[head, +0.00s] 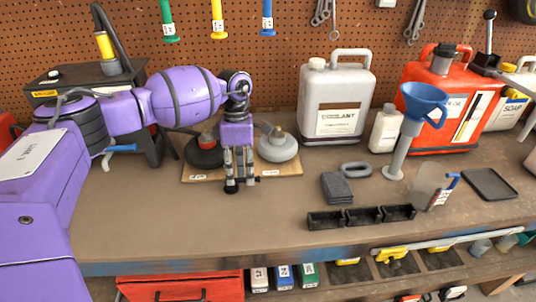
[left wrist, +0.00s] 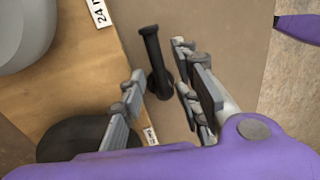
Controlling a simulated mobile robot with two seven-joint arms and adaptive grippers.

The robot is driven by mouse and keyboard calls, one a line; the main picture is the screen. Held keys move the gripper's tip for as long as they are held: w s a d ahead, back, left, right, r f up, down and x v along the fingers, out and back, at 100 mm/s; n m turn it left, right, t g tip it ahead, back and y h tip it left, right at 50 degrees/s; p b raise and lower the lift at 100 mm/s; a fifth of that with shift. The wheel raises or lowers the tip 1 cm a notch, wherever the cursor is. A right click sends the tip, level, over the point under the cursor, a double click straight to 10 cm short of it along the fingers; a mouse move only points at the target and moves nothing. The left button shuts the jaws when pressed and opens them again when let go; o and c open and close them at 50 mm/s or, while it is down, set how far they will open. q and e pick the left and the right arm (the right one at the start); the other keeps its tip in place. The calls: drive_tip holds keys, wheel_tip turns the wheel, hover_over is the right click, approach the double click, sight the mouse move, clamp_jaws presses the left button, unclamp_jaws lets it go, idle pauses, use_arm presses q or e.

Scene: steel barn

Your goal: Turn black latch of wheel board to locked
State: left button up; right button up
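The wheel board (head: 290,170) is a wooden board lying on the bench, with a black wheel (head: 204,153) on its left and a grey wheel (head: 279,148) on its right. In the left wrist view the bare wood (left wrist: 85,65) fills the left side. My left gripper (head: 240,187) points down at the board's front edge, its fingers apart. A black peg-like piece with a round flange (left wrist: 152,60) shows between and beyond the fingertips (left wrist: 165,92). I cannot tell whether it is the latch, whether it joins the board, or whether the fingers touch it. My right gripper is not in view.
A grey jug (head: 335,95), a blue funnel (head: 424,102) and a red canister (head: 440,90) stand at the back right. A black tray row (head: 361,217) and a dark block (head: 338,187) lie right of the board. The bench front (head: 180,230) is clear.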

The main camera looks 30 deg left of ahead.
use_arm(q)
wheel_tip(320, 180, up, 11)
drive_tip(key=w+a, duration=0.1)
drive_tip(key=w, duration=0.1)
drive_tip(key=shift+r, duration=0.15)
idle(0.5)
